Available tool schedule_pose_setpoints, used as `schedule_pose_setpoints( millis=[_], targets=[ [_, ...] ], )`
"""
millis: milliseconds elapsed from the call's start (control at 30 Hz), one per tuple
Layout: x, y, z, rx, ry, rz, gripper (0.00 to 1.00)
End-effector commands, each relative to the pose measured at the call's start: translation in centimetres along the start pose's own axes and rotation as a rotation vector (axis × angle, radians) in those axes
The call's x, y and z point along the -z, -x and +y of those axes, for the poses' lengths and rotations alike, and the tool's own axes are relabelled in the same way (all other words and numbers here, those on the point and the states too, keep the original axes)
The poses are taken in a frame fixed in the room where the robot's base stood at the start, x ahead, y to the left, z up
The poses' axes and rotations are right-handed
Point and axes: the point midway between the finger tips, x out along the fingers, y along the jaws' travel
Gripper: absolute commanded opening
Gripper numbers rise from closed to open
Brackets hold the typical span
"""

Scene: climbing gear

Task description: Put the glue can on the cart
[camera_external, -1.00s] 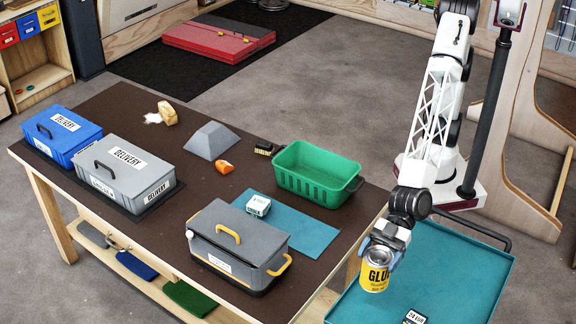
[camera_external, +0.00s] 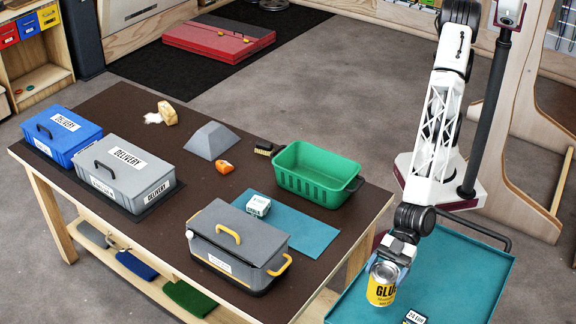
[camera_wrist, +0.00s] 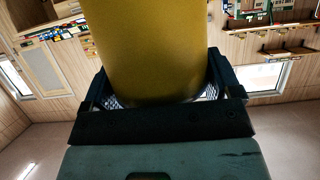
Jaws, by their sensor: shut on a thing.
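The yellow glue can (camera_external: 381,291) is upright in my gripper (camera_external: 386,268), with its label facing the camera. It appears over the left part of the teal cart (camera_external: 455,262) in the external view; I cannot tell whether its base touches the cart top. In the wrist view the yellow can (camera_wrist: 150,45) fills the space between the fingers of my gripper (camera_wrist: 155,95), which are shut on it. The can's lid is mostly hidden by my gripper in the external view.
The brown table (camera_external: 130,235) stands left of the cart, with a green bin (camera_external: 318,176) and a grey toolbox (camera_external: 236,252). The cart's right side is clear.

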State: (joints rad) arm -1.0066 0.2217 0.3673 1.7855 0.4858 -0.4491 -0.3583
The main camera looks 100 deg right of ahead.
Motion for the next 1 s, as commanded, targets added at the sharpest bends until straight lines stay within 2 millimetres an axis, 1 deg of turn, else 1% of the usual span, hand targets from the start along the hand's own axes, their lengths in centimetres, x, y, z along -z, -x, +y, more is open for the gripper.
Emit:
schedule_pose_setpoints(
  millis=[333,433,767,867,1000],
  targets=[
    [-3.0,-1.3,0.0,0.000,0.000,0.000,0.42],
    [-3.3,-1.4,0.0,0.000,0.000,0.001,0.42],
    [-3.5,-1.5,0.0,0.000,0.000,0.001,0.42],
    [-4.0,-1.7,0.0,0.000,0.000,0.000,0.42],
    [-5.3,-2.2,0.0,0.000,0.000,-0.001,0.42]
  ],
)
